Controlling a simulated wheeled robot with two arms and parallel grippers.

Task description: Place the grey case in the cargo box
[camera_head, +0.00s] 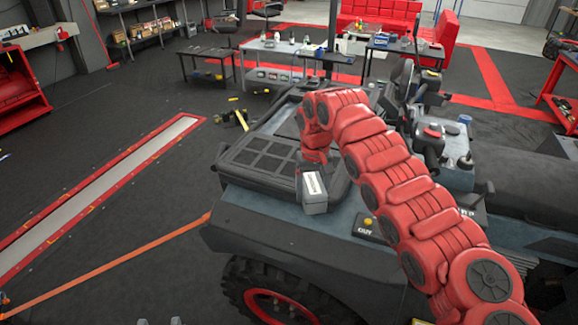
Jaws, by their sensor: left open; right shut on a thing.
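The grey case (314,200), a small box with a white label on its side, hangs below the end of my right arm. My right gripper (312,172) is shut on it; the fingers are mostly hidden by the red wrist and the case. A black tray-like part with a ribbed panel, which seems to be the cargo box (250,163), lies on the vehicle, left of and behind the case. The case appears over its near right corner; I cannot tell whether they touch. My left gripper (159,321) shows only as two spread fingertips at the bottom edge, open and empty.
The vehicle's dark fender (265,228) and wheel (270,295) are in front of the case. A yellow-buttoned box (367,227) sits on the vehicle to the right. Handlebars and controls (430,140) rise behind my arm.

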